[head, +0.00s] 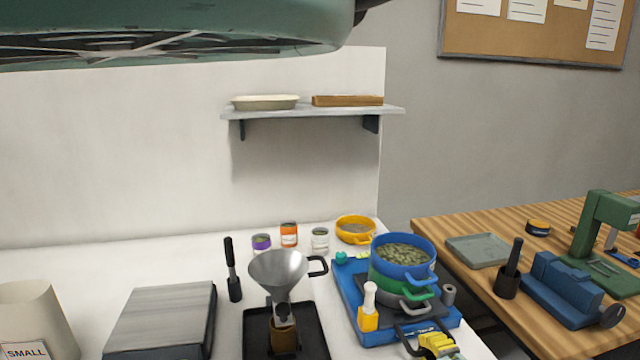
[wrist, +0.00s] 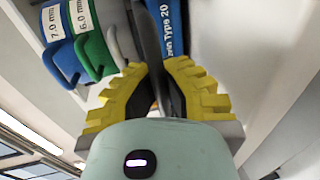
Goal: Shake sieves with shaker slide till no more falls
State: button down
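A stack of sieves stands on the blue shaker base (head: 350,283). The top blue sieve (head: 432,252) holds many green-brown pieces; a green sieve (head: 376,279) and a grey sieve (head: 412,304) are below it. The wrist view shows the blue sieve labelled 7.0 mm (wrist: 55,22) and the green one labelled 6.0 mm (wrist: 97,52). A black handle (head: 405,343) sticks out at the slide's front. My gripper (wrist: 156,66), with yellow fingers, is at this handle, which runs between the fingertips, and looks shut on it. The inside of the lower sieves is hidden.
A yellow sieve (head: 352,236) and small jars (head: 289,236) stand behind. A steel funnel (head: 278,270) over a dark tray (head: 257,340), a yellow-handled brush (head: 368,312) and a flat grey device (head: 160,315) are to the left. A wooden bench (head: 480,275) with tools is right.

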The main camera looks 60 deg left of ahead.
aim_at(412, 322)
jog(key=shift+w+a+r, duration=0.1)
jog(key=shift+w+a, duration=0.2)
jog(key=shift+a, duration=0.35)
jog(key=shift+w+a, duration=0.25)
jog(key=shift+a, duration=0.4)
jog(key=shift+w+a+r, duration=0.1)
jog(key=shift+w+a, duration=0.2)
jog(key=shift+a, duration=0.35)
jog(key=shift+c, duration=1.7)
grip_release()
jog(key=shift+f, duration=0.15)
jog(key=shift+d, duration=0.15)
jog(key=p+v, duration=0.1)
jog(key=v, duration=0.5)
jog(key=shift+d, duration=0.25)
jog(key=shift+s+d, duration=0.15)
jog(key=shift+d, duration=0.05)
jog(key=shift+c, duration=0.2)
